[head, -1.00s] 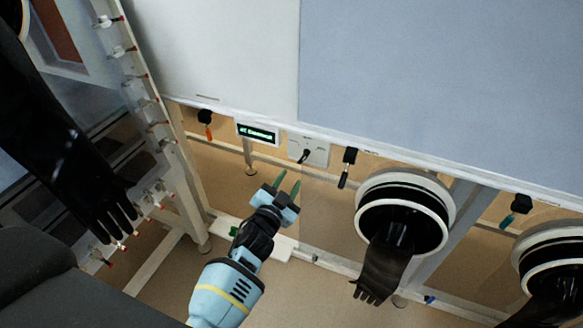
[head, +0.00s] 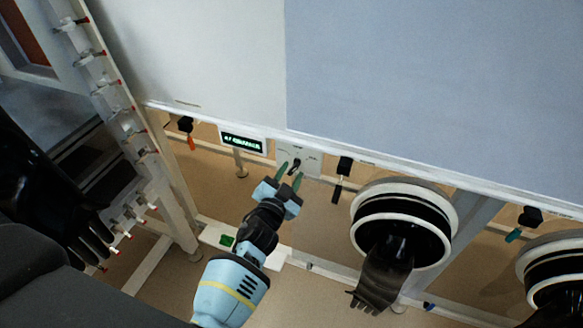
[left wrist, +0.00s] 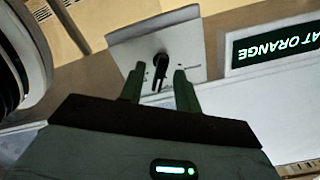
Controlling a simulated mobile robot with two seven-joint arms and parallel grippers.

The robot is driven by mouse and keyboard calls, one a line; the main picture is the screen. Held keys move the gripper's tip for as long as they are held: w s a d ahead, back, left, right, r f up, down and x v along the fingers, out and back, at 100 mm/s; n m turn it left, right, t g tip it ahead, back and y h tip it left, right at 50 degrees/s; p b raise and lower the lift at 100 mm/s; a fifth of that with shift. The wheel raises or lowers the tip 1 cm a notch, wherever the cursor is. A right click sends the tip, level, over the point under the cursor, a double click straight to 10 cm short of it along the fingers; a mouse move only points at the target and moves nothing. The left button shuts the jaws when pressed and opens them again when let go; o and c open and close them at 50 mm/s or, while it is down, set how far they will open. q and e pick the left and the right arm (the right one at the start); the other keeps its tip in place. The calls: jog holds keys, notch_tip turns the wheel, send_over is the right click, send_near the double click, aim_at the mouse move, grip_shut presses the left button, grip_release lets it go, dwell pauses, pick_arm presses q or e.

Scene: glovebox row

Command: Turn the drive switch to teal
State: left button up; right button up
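The switch is a black knob (head: 296,164) on a pale plate (head: 313,160) under the cabinet edge. In the left wrist view the knob (left wrist: 160,66) points down the picture, towards my gripper, on the grey plate (left wrist: 188,45). Marks on the plate are too small to read. A display (head: 242,142) beside it reads "AT ORANGE" in the left wrist view (left wrist: 275,45), upside down. My left gripper (head: 290,176) is open and empty. Its green fingers are spread on either side of the knob's line; whether they touch it I cannot tell. My right gripper is not in view.
Black handles hang along the edge: one orange-tipped (head: 187,128), one all dark (head: 343,176), one teal-tipped (head: 525,221). A round glove port (head: 452,215) with a hanging black glove (head: 380,283) stands right of my left gripper. A post with clamps (head: 120,110) stands left.

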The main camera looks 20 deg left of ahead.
pick_arm(q)
jog(key=shift+w, duration=0.1)
jog(key=shift+r, duration=0.1)
jog(key=shift+s, duration=0.2)
jog(key=shift+c, duration=0.8)
grip_shut()
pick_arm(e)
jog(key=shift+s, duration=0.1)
